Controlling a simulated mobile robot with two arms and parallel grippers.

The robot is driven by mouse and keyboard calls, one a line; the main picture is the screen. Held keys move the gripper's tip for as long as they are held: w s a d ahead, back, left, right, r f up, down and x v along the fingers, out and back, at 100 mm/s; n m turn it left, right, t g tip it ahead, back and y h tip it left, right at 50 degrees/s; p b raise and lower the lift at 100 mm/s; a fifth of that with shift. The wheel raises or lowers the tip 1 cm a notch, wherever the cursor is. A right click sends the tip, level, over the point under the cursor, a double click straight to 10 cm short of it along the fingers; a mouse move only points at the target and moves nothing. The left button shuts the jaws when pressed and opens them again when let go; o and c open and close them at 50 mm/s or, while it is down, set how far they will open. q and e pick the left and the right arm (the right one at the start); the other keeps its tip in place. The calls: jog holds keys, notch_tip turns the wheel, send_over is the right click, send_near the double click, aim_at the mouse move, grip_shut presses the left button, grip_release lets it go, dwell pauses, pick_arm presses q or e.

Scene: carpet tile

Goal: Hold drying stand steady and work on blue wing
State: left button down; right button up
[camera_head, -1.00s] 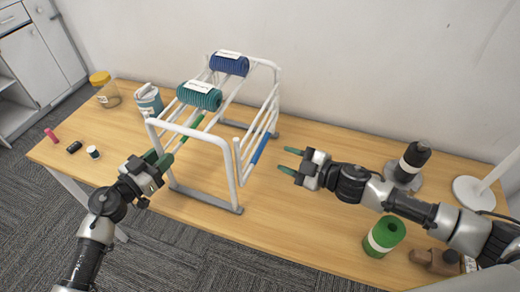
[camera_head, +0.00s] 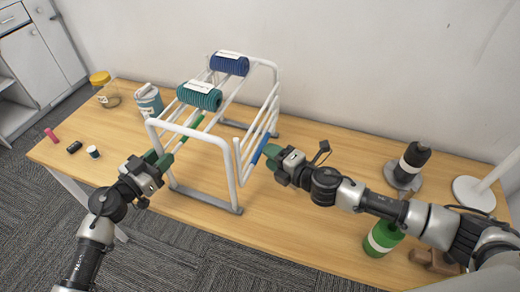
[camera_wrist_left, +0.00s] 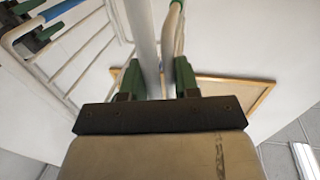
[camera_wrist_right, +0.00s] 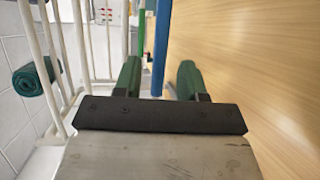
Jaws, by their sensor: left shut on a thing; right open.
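The white drying stand (camera_head: 224,140) stands upright on the table, with a blue-marked wing (camera_head: 259,148) on its right side and a green-marked bar on its left. My left gripper (camera_head: 158,160) is shut on a white tube of the stand; the tube shows between its fingers in the left wrist view (camera_wrist_left: 157,80). My right gripper (camera_head: 271,157) is open at the blue section of the wing. In the right wrist view the blue bar (camera_wrist_right: 161,50) lies between the open green fingers (camera_wrist_right: 157,80), and contact cannot be told.
A teal roll (camera_head: 199,96) and a blue roll (camera_head: 229,64) lie on top of the stand. The table's front middle is clear.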

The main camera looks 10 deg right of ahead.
jog(key=shift+x, duration=2.3)
grip_shut()
